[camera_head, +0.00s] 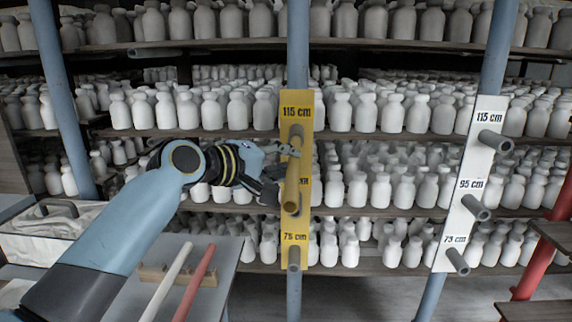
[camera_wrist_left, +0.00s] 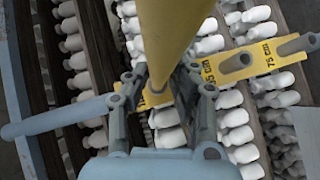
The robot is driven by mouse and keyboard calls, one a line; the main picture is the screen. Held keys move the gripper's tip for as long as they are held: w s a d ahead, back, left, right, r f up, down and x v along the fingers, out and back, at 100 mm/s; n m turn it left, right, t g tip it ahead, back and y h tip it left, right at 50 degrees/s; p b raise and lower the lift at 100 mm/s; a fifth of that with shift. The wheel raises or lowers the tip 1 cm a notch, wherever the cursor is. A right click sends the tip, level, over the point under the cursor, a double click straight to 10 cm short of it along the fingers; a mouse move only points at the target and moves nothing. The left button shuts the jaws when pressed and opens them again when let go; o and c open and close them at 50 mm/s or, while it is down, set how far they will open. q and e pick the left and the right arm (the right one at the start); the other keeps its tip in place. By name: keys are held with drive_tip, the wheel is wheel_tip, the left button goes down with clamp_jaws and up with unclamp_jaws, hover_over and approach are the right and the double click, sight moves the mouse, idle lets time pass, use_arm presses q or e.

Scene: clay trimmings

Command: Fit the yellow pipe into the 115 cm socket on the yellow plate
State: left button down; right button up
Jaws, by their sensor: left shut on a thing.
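The yellow plate (camera_head: 302,253) is fixed upright on a blue post, with labels 115 cm at the top and 75 cm at the bottom. The middle label is partly covered. The yellow pipe (camera_head: 292,185) stands steeply in front of the plate, its upper end by the 115 cm socket (camera_head: 296,131); I cannot tell whether it is seated. My left gripper (camera_head: 280,172) is shut on the pipe from the left. In the left wrist view the pipe (camera_wrist_left: 178,35) runs between the fingers (camera_wrist_left: 158,88), with the plate (camera_wrist_left: 270,56) behind. My right gripper is not in view.
A white plate (camera_head: 484,154) with three grey sockets stands on another post at right. Shelves (camera_head: 400,138) packed with pale bottles fill the back. A white pipe (camera_head: 167,283) and a red pipe (camera_head: 195,284) rest on a table at lower left.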

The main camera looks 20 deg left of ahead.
use_arm(q)
drive_tip(key=shift+w+a+b, duration=0.15)
drive_tip(key=shift+w+b, duration=0.05)
drive_tip(key=shift+w, duration=0.35)
drive_tip(key=shift+w+a+b, duration=0.15)
drive_tip(key=shift+w, duration=0.35)
drive_tip(key=shift+w+a+b, duration=0.15)
drive_tip(key=shift+w+b, duration=0.1)
drive_tip(key=shift+w, duration=0.3)
drive_tip(key=shift+w+a+b, duration=0.15)
drive_tip(key=shift+w+b, duration=0.1)
drive_tip(key=shift+w, duration=0.3)
drive_tip(key=c, duration=1)
unclamp_jaws()
drive_tip(key=shift+c, duration=0.2)
drive_tip(key=v, duration=1.2)
